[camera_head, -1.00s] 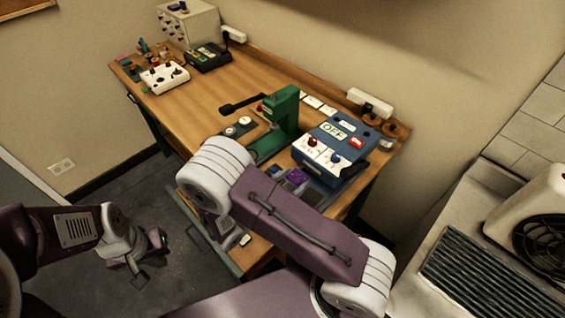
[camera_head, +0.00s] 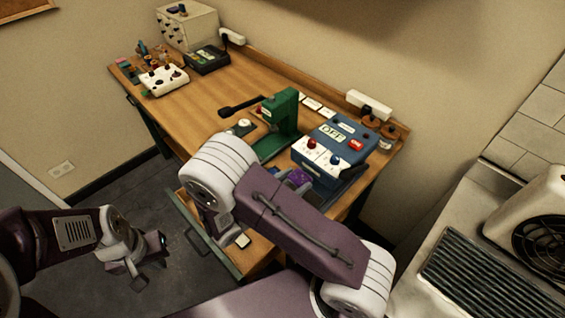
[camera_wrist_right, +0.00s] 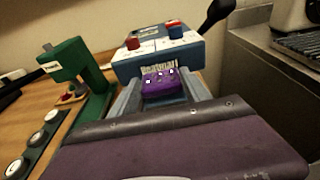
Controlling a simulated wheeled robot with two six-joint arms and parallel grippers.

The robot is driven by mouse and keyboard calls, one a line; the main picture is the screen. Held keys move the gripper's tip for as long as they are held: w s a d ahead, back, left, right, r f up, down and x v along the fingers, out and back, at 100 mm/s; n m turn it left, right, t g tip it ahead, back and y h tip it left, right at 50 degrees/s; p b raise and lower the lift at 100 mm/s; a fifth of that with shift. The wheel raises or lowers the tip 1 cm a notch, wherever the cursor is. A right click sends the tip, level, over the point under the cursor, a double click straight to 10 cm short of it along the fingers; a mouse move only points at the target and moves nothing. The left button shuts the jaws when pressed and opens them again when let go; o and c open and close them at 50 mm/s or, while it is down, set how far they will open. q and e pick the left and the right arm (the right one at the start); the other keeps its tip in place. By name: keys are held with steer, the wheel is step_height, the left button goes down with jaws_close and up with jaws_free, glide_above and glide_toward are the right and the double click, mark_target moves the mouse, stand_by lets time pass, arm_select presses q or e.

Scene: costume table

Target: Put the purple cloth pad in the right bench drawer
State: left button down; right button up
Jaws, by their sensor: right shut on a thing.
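The purple cloth pad (camera_wrist_right: 162,85) is between the grey fingers of my right gripper (camera_wrist_right: 163,93), which is shut on it, in front of the blue switch box. In the head view a bit of the pad (camera_head: 298,176) shows past my right forearm. The right bench drawer (camera_head: 216,255) is pulled open at the bench front, with its handle outward; my right arm hides part of its inside. My left gripper (camera_head: 150,272) is open and empty, over the floor left of the drawer.
The blue switch box (camera_head: 335,145) and green press (camera_head: 281,120) stand close to the right gripper. A white control box (camera_head: 164,79) and a black box (camera_head: 207,59) are at the far left.

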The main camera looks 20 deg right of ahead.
steer(key=shift+f, duration=4.85)
steer(key=shift+f, duration=0.1)
steer(key=shift+f, duration=0.15)
steer(key=o, duration=1.3)
steer(key=shift+a, duration=0.1)
steer(key=shift+o, duration=0.2)
